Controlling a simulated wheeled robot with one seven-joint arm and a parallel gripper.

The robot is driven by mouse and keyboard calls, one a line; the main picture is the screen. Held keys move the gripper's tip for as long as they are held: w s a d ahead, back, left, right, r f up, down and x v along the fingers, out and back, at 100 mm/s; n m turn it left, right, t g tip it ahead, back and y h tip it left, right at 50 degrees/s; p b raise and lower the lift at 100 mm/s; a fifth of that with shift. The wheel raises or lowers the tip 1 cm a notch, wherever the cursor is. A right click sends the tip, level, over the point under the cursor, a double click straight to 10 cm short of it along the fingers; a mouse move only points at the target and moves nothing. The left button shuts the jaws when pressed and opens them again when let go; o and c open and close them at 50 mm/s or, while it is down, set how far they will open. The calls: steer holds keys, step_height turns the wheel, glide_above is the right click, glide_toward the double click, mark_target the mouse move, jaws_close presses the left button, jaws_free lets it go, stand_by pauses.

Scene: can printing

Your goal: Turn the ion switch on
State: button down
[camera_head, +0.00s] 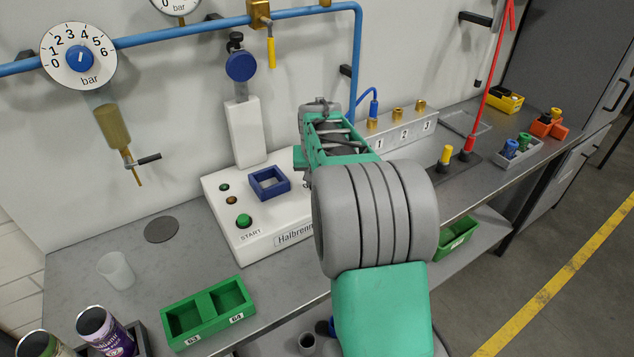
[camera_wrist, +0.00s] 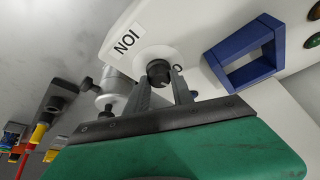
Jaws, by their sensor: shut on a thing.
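The ion switch (camera_wrist: 158,70) is a dark round knob on a pale round base, on the white machine panel (camera_wrist: 203,83). An "ION" label (camera_wrist: 126,42) sits beside it in the wrist view. My gripper (camera_wrist: 162,84) is shut on the knob, one finger on each side. How far the knob is turned is hard to tell, as the fingers partly cover it. In the head view the white machine (camera_head: 224,216) stands on the bench, and my arm hides the switch and the fingertips.
A blue square frame (camera_head: 254,191) and a green START button (camera_head: 244,221) are on the machine. A numbered white block (camera_head: 432,129) with brass fittings stands to the right. A green two-part bin (camera_head: 190,340) and a clear cup (camera_head: 116,270) are at the front left.

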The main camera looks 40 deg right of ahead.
steer(key=m, duration=0.2)
steer(key=m+g+h+b, duration=0.1)
steer(key=m, duration=0.2)
steer(key=shift+w+a+m+h, duration=0.15)
steer(key=shift+w+m+h, duration=0.05)
steer(key=shift+m+h, duration=0.1)
steer(key=m+g+p, duration=0.1)
steer(key=m+g, duration=0.1)
steer(key=m, duration=0.2)
steer(key=shift+w, duration=0.1)
steer(key=shift+m+g+p, duration=0.4)
steer(key=shift+m+p, duration=0.05)
steer(key=shift+m, duration=0.75)
steer(key=shift+h, duration=0.3)
steer(key=c, duration=1.1)
jaws_free()
steer(key=p+v, duration=0.1)
steer(key=v, duration=0.6)
steer(key=shift+r, duration=0.4)
steer(key=shift+a, duration=0.15)
